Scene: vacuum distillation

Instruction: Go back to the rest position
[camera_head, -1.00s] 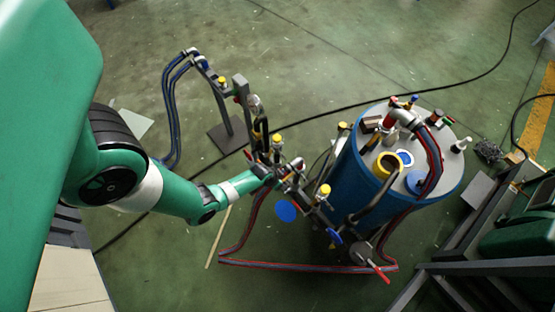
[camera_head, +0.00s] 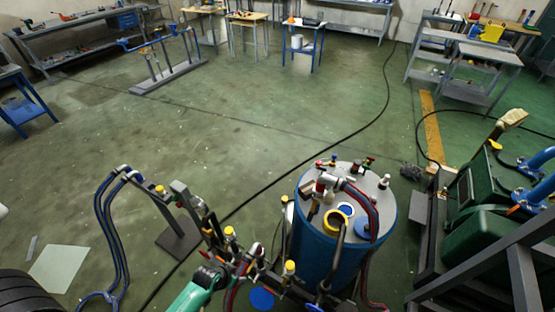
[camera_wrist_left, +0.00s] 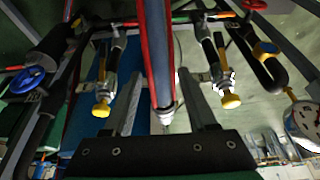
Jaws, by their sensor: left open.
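My left gripper (camera_head: 236,268) is at the bottom of the head view, at the end of my green arm, among the pipes and valves left of the blue drum (camera_head: 318,262). In the left wrist view its two grey fingers (camera_wrist_left: 160,78) stand apart. A dark tube with red edges (camera_wrist_left: 160,50) runs down the middle of that view, between the fingers in the picture; I cannot tell its distance from them. Yellow-knobbed valves (camera_wrist_left: 103,106) (camera_wrist_left: 231,101) show on either side of the fingers. My right gripper is in neither view.
A pipe stand with blue hoses (camera_head: 108,215) rises to the left. Green machinery (camera_head: 488,203) and dark metal beams are at the right. Worktables (camera_head: 255,18) stand far back. A black cable (camera_head: 325,157) crosses the largely clear green floor.

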